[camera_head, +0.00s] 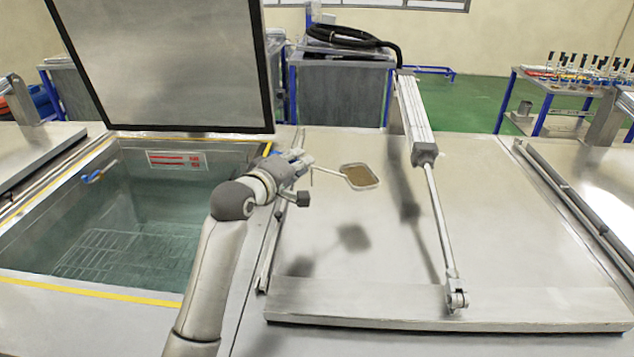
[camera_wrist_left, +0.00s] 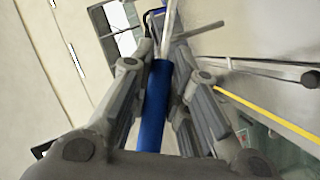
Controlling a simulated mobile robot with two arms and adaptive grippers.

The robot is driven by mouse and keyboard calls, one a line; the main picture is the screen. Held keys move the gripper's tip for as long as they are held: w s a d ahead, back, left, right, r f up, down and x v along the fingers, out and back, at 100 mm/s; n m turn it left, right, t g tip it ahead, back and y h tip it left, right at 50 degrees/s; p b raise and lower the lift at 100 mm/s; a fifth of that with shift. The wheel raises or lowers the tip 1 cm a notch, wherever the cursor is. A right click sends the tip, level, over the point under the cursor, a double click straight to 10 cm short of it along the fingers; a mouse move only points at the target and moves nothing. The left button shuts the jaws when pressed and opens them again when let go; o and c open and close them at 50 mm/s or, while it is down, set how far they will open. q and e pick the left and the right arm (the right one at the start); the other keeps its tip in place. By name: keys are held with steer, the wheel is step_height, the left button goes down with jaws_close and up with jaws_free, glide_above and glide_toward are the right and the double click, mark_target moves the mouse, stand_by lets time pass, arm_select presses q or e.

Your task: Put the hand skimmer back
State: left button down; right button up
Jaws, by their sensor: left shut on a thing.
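The hand skimmer (camera_head: 360,176) has a small, square mesh head and a thin light rod. My left gripper (camera_head: 300,167) is shut on its handle and holds it in the air above the closed lid to the right of the open tank. The mesh head points right, and its shadow falls on the lid below. In the left wrist view the skimmer's blue handle (camera_wrist_left: 156,105) lies between the two fingers. The grip hides part of the handle in the head view. My right gripper is not in view.
An open tank (camera_head: 40,232) with clear liquid and a wire rack lies left, its lid (camera_head: 175,60) raised. A pneumatic cylinder (camera_head: 415,110) slants over the closed lid (camera_head: 330,210). A blue-handled item (camera_head: 95,177) is at the tank's left wall. Tables stand behind.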

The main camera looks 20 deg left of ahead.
arm_select(q)
steer(key=w+f, duration=0.2)
steer(key=w+d+f+p, duration=0.1)
steer(key=w+f, duration=0.1)
steer(key=f, duration=0.1)
steer(key=w+f+p, duration=0.1)
steer(key=w+f, duration=0.1)
steer(key=f, duration=0.1)
steer(key=shift+d+f, duration=0.15)
steer(key=shift+d, duration=0.2)
steer(key=shift+f, duration=0.6)
steer(key=c, duration=1.4)
jaws_free()
steer(key=shift+f, duration=0.1)
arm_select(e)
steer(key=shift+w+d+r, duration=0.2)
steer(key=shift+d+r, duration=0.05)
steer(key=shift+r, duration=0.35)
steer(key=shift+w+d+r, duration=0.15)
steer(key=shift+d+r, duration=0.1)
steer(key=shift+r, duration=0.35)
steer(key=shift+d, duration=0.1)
